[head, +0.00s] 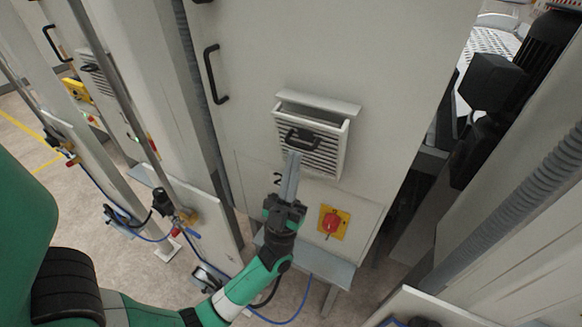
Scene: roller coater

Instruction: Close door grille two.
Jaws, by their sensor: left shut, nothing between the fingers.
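The door grille (318,157) is a pale slatted flap with a black handle (303,139) on the large cabinet door. It is tilted outward, with a gap at its top below a small ledge. A black "2" is partly visible on the panel below it. My left gripper (293,157) is shut and empty, with its fingertips just at or in front of the grille below the handle. I cannot tell whether they touch it. My right gripper is not in view.
A red rotary switch on a yellow plate (333,223) is right of my left wrist. A black door handle (215,74) is at upper left. Another grille (99,80) is on a cabinet farther left. Dark machinery (500,90) stands at right.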

